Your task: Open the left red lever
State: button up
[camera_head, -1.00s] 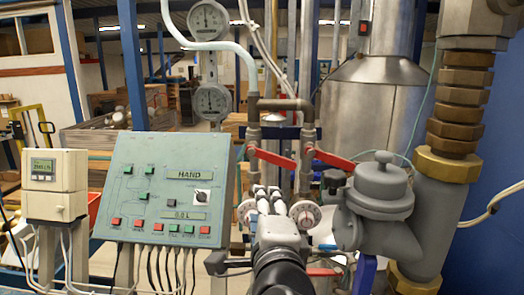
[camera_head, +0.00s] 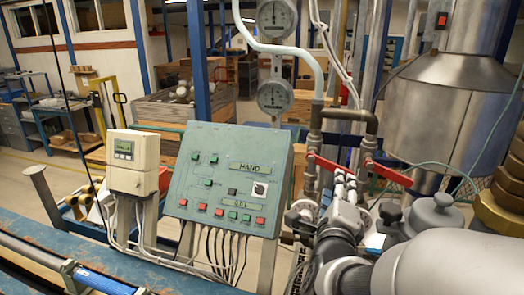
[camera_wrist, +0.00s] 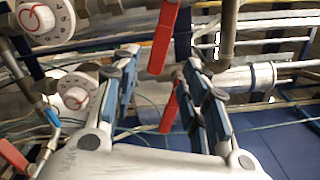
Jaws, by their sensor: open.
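In the head view the left red lever (camera_head: 328,164) extends from a vertical pipe, sloping down to the right. The right red lever (camera_head: 390,174) slopes the same way on the neighbouring pipe. My gripper (camera_head: 345,180) is close to the left lever's free end, in front of the pipes. In the wrist view my gripper (camera_wrist: 164,65) is open, with blue-padded fingers apart. An upper red lever (camera_wrist: 162,38) and a lower red lever (camera_wrist: 170,112) appear between the fingers in the picture. Depth and contact are unclear.
A green control panel (camera_head: 225,175) and a cream meter box (camera_head: 132,163) stand left of the pipes. White dials (camera_wrist: 45,18) lie left of the fingers in the wrist view. Grey valve bodies (camera_head: 435,215) and a metal tank (camera_head: 440,110) crowd the right.

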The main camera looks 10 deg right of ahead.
aim_at(330, 166)
jog(key=p+x, duration=0.2)
jog(key=x, duration=0.7)
jog(key=shift+w+d, duration=0.15)
jog(key=shift+w, duration=0.2)
jog(key=shift+c, duration=0.2)
grip_shut()
